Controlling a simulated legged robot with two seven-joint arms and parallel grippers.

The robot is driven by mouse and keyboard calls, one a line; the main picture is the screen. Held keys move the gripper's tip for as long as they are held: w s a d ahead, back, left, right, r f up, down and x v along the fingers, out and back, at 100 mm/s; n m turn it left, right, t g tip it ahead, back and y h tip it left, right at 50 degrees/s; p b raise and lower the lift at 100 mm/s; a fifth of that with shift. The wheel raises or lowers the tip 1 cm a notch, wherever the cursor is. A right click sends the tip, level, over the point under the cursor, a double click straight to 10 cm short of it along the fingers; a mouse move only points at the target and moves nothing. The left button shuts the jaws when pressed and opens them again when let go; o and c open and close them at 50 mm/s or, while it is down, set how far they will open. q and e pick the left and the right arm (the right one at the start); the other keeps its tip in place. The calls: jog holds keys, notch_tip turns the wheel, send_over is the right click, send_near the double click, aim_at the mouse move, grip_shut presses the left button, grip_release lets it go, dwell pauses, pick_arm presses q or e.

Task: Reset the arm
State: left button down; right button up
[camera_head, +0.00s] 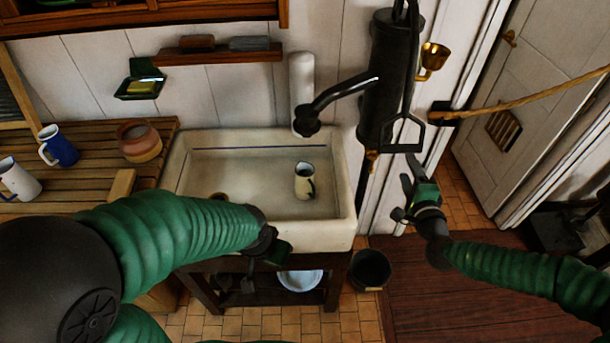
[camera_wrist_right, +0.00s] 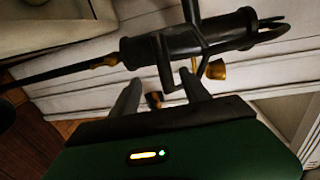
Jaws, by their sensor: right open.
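My right gripper (camera_head: 406,187) is raised in front of the white wall, to the right of the sink and below the black pump. It is open; in the right wrist view its two fingers (camera_wrist_right: 161,77) stand apart with nothing between them in their grasp. The black pump and its lever lie beyond them. My left gripper (camera_head: 279,250) is at the front edge of the sink, partly hidden behind its own wrist, so its fingers cannot be made out.
A white sink (camera_head: 340,235) holds a cream jug (camera_head: 305,181). The black pump (camera_head: 382,85) hangs above its right side. A wooden counter (camera_head: 85,190) carries mugs and a pot (camera_head: 139,143). A dark bucket (camera_head: 371,270) stands on the floor. A rope (camera_head: 540,95) crosses the door.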

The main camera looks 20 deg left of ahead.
dwell(0.4)
jog(key=s+d+f+n+g+h+b, duration=0.2)
jog(key=s+f+n+g+b, duration=0.2)
jog(key=s+f+n+g, duration=0.75)
jog(key=s+d+n+h+b, duration=0.1)
jog(key=s+d+h, duration=0.1)
jog(key=s+d, duration=0.4)
jog(key=s+d+f+n+g+h+b, duration=0.1)
jog(key=s+d, duration=0.5)
jog(key=s, duration=0.7)
jog(key=shift+s+h, duration=0.25)
jog(key=shift+h, duration=0.35)
jog(key=shift+s+a, duration=0.1)
jog(key=shift+a, duration=0.05)
